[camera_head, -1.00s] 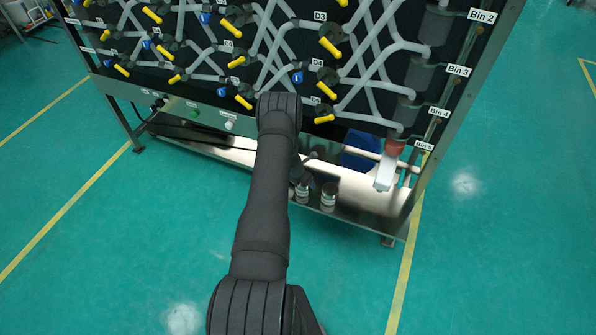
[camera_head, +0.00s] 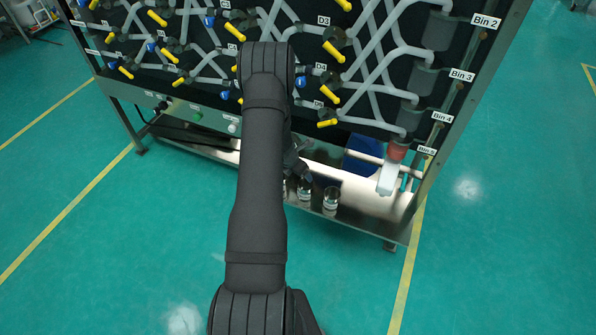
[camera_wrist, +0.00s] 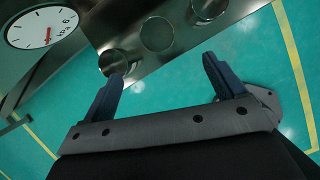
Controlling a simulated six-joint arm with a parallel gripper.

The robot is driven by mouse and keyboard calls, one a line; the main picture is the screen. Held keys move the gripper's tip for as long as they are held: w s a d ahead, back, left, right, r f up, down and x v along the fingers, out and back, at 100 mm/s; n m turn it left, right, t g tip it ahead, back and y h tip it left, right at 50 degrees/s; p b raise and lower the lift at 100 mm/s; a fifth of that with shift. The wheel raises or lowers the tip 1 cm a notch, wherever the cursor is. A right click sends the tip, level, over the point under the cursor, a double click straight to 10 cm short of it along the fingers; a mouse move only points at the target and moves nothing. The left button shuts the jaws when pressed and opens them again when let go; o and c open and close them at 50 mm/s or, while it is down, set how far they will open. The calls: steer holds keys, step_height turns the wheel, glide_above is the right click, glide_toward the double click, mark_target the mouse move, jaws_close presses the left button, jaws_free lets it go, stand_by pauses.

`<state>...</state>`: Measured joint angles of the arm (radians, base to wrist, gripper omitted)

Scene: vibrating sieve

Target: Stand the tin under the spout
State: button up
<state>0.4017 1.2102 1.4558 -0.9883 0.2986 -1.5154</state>
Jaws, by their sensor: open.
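Small metal tins with pale labels stand on the lower shelf (camera_head: 368,208): one tin (camera_head: 304,190) is close to my gripper, and another tin (camera_head: 330,199) is just right of it. A white spout (camera_head: 387,178) under a red collar hangs further right, with no tin visible under it. My gripper (camera_wrist: 162,68) is open with nothing between its fingers. In the wrist view, a round tin top (camera_wrist: 114,63) is just beyond the left fingertip, and a second round rim (camera_wrist: 157,34) lies beyond the gap. My forearm hides part of the shelf in the head view.
The rack's tubes and yellow-handled valves (camera_head: 333,50) rise above the shelf. A white dial gauge (camera_wrist: 42,28) shows at the wrist view's upper left. The shelf right of the tins looks clear.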

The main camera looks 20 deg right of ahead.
steer(key=shift+a, duration=0.1)
stand_by(0.4)
steer(key=s+a+f+m+t+y, duration=0.1)
steer(key=a+f+m+t+y, duration=0.15)
steer(key=a+f+m, duration=0.35)
steer(key=m+t+h, duration=0.5)
steer(key=m+t, duration=0.3)
steer(key=m, duration=1.5)
glide_toward(303, 191)
steer(key=x, duration=0.7)
steer(key=shift+w+d, duration=0.25)
steer(key=shift+g+y, duration=0.25)
steer(key=shift+d+r+x, duration=0.1)
steer(key=shift+d+x, duration=0.05)
steer(key=shift+x, duration=0.75)
steer(key=shift+d+r+x, duration=0.1)
steer(key=shift+d+x, duration=0.05)
steer(key=shift+x, duration=0.7)
steer(key=shift+d+r+x, duration=0.1)
steer(key=shift+x, duration=0.8)
steer(key=shift+s, duration=0.1)
steer(key=c, duration=1.2)
